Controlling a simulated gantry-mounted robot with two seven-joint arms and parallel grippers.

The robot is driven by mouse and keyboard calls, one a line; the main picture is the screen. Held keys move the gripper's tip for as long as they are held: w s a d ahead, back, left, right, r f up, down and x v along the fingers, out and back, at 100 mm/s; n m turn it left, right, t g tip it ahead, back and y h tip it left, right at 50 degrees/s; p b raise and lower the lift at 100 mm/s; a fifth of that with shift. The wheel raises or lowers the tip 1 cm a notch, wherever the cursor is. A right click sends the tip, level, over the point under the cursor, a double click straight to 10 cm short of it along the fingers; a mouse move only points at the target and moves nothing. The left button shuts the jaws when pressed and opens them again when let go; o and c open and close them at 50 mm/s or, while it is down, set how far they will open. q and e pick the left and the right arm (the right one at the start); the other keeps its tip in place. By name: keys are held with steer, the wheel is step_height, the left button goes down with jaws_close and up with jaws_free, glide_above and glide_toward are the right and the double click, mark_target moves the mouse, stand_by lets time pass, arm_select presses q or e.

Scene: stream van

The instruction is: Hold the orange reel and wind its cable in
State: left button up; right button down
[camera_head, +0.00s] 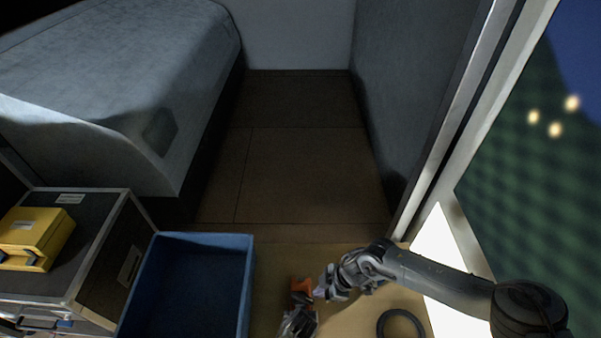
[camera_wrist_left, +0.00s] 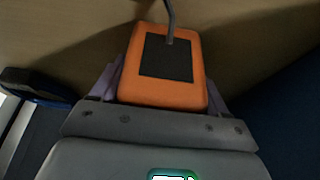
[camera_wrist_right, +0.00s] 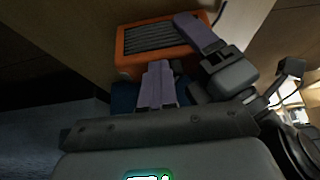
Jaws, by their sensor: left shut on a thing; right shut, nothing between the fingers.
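The orange reel (camera_head: 301,284) is small at the bottom middle of the head view. In the left wrist view the orange reel (camera_wrist_left: 195,88) sits between the two purple fingers of my left gripper (camera_wrist_left: 162,90), which is shut on it. A thin grey rod or cable (camera_wrist_left: 170,20) rises from its dark panel; I cannot tell which. In the right wrist view the reel (camera_wrist_right: 130,68) shows a dark ribbed face, with a left gripper finger (camera_wrist_right: 198,33) against it. My right gripper (camera_wrist_right: 158,84) is shut and empty, close beside the reel. No loose cable is clearly visible.
A blue crate (camera_head: 205,239) stands left of my grippers. Further left, a yellow case (camera_head: 35,235) lies on a black metal-edged case (camera_head: 100,220). A black ring (camera_head: 401,318) lies to the right on the wooden surface. The floor ahead is clear.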

steer(key=shift+s, duration=0.85)
steer(key=shift+s+a, duration=0.3)
steer(key=shift+s, duration=0.2)
steer(key=shift+d, duration=0.1)
step_height(320, 180, up, 6)
steer(key=shift+d, duration=0.4)
stand_by(0.6)
steer(key=shift+w, duration=0.1)
